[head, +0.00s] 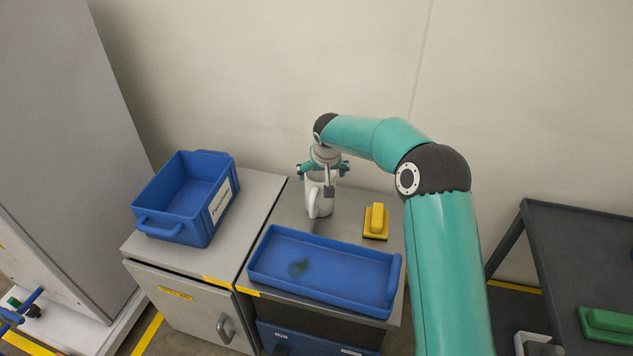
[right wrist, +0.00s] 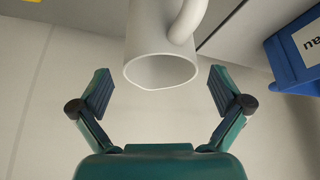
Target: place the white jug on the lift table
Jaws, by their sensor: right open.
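The white jug (head: 319,200) stands upright on the grey cabinet top (head: 345,213), behind the blue tray, with its handle toward the front. My right gripper (head: 322,175) is over the jug from above and behind, hiding part of its rim. In the right wrist view the jug (right wrist: 158,40) has its open rim toward the gripper (right wrist: 160,78). The open fingers are spread to either side of it, with gaps visible on both sides. A dark grey table (head: 585,255) stands at the right; I cannot tell whether it is the lift table. My left gripper is not in view.
A shallow blue tray (head: 325,253) lies in front of the jug, and a yellow block (head: 376,220) is to its right. A deep blue bin (head: 160,227) stands on the left cabinet. A green object (head: 607,325) lies on the dark table, whose back part is clear.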

